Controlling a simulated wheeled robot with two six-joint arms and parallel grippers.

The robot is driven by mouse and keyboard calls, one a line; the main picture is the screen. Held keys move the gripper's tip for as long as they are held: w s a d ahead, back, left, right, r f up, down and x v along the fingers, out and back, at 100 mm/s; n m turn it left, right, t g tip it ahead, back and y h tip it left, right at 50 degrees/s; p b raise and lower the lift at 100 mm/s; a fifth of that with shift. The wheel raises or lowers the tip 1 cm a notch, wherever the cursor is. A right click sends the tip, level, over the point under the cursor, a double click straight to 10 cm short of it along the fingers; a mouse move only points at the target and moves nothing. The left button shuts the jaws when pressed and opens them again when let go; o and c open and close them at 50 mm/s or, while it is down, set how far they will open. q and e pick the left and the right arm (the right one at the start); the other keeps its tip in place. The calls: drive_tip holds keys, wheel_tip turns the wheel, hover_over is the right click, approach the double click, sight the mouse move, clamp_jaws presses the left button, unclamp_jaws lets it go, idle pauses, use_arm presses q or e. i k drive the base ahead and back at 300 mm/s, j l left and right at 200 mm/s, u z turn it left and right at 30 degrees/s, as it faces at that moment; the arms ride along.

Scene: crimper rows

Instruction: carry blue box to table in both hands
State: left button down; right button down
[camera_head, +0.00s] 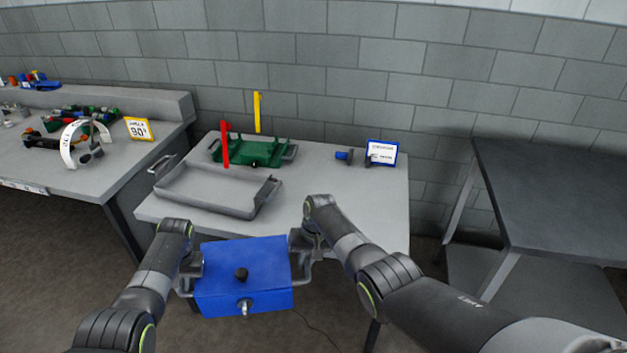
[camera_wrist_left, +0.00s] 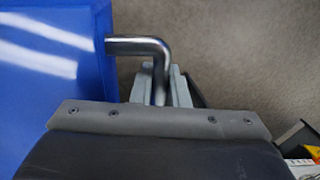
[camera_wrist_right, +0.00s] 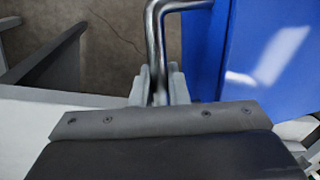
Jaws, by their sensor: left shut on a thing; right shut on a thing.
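A blue box (camera_head: 243,284) with a black knob on its lid and a metal latch in front hangs between my two grippers, at the near edge of the light grey table (camera_head: 330,200). My left gripper (camera_head: 188,284) is shut on the metal handle on the box's left side; this handle shows in the left wrist view (camera_wrist_left: 146,45). My right gripper (camera_head: 304,254) is shut on the handle on the right side, seen in the right wrist view (camera_wrist_right: 154,32). The box looks roughly level. Whether its far edge overlaps the table top or touches it, I cannot tell.
On the table stand a grey tray (camera_head: 205,204), a green tray (camera_head: 270,155), red (camera_head: 224,145) and yellow (camera_head: 257,112) upright pieces, a small blue item (camera_head: 344,156) and a blue-framed sign (camera_head: 382,152). The table's front right is clear. A dark table (camera_head: 560,190) stands right.

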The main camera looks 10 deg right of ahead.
sight(342, 206)
drive_tip(key=z, duration=0.7)
drive_tip(key=i, duration=1)
